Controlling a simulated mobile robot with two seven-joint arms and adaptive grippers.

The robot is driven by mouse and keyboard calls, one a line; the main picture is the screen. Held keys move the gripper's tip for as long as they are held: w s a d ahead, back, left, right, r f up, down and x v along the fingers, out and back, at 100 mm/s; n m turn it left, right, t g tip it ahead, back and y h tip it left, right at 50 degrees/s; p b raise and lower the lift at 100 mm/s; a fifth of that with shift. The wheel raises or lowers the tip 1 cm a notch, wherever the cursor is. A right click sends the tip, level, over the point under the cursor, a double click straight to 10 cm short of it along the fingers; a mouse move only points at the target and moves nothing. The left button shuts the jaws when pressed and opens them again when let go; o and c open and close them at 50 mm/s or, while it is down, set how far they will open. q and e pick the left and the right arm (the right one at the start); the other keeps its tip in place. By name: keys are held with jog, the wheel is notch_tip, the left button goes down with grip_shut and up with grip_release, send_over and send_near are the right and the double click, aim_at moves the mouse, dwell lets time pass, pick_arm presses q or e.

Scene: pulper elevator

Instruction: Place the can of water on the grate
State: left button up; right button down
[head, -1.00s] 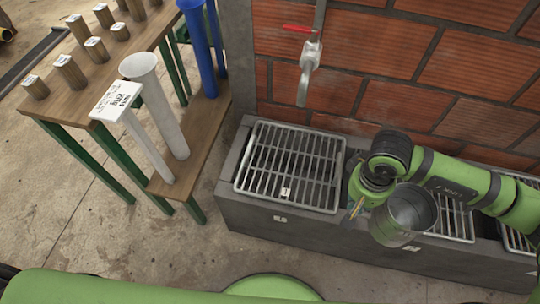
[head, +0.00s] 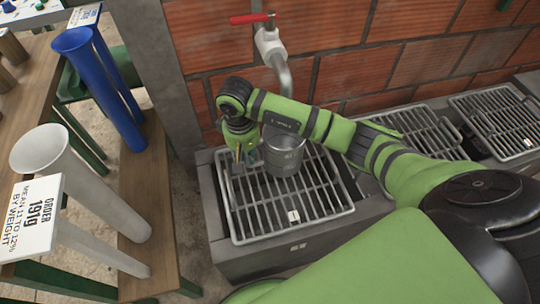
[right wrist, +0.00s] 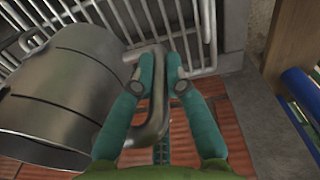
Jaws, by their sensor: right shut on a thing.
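The metal can (head: 284,152) hangs upright over the nearest grate (head: 265,222), under the curved tap spout (head: 284,72). My right gripper (head: 243,158) is to the left of the can. In the right wrist view the can (right wrist: 62,95) fills the left side, and my right gripper (right wrist: 160,70) is shut on its bent side handle (right wrist: 154,112). I cannot tell whether the can's base touches the bars. The water inside is not clearly visible. My left gripper is not in view.
The tap has a red lever (head: 252,18) on the brick wall (head: 335,45). More grates (head: 505,122) continue to the right. A wooden bench (head: 150,215) with blue (head: 105,95) and white tubes (head: 70,170) stands at the left.

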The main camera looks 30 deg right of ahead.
aim_at(247, 164)
notch_tip(247, 164, down, 6)
jog(key=shift+s+a+r, duration=0.1)
jog(key=shift+r, duration=0.15)
jog(key=shift+f, duration=2.2)
pick_arm(q)
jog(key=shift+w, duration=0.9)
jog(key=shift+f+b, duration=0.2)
jog(key=shift+b, duration=0.25)
pick_arm(e)
jog(key=shift+f, duration=0.15)
jog(key=c, duration=1.3)
grip_release()
jog(key=shift+o, duration=0.2)
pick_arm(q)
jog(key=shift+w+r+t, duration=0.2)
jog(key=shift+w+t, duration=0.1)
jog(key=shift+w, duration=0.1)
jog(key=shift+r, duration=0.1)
